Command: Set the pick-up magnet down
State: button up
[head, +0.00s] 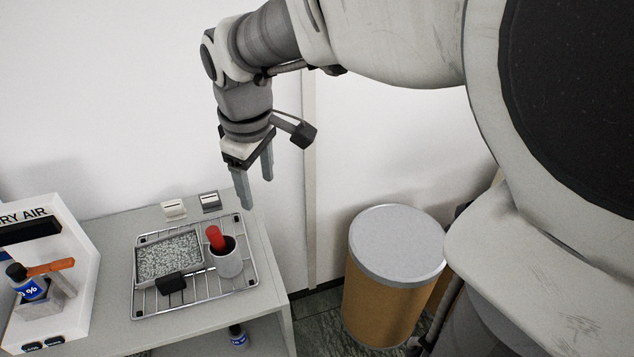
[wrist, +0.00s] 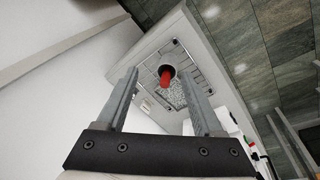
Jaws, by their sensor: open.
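A red cylindrical handle (head: 215,238), which looks like the pick-up magnet, stands tilted in a pale cup (head: 230,262). The cup is on a wire rack (head: 205,296) on the grey bench; the handle's lower end is hidden inside the cup. The red handle also shows in the wrist view (wrist: 167,73), between and beyond my fingers. My gripper (head: 257,193) is open and empty, in the air above the rack's back right side, apart from the handle.
A shallow tray of grey granules (head: 137,262) sits left of the cup, with a black block (head: 171,283) in front. Two small labelled holders (head: 209,202) stand behind. A white dry-air unit (head: 75,262) is at left. A lidded drum (head: 390,300) stands right of the bench.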

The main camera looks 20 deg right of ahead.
jog(key=s+d+r+m+t, duration=0.1)
jog(key=s+d+m, duration=0.1)
jog(key=s+m, duration=0.2)
jog(key=s+d+r+m+t, duration=0.1)
jog(key=s+d+m+t, duration=0.1)
jog(key=s, duration=0.8)
jog(key=d+m, duration=0.1)
jog(key=m, duration=0.1)
jog(key=shift+s+d+m, duration=0.15)
jog(key=shift+d+m, duration=0.1)
jog(key=shift+m, duration=0.05)
jog(key=c, duration=0.3)
jog(key=shift+a, duration=0.1)
jog(key=shift+a, duration=0.1)
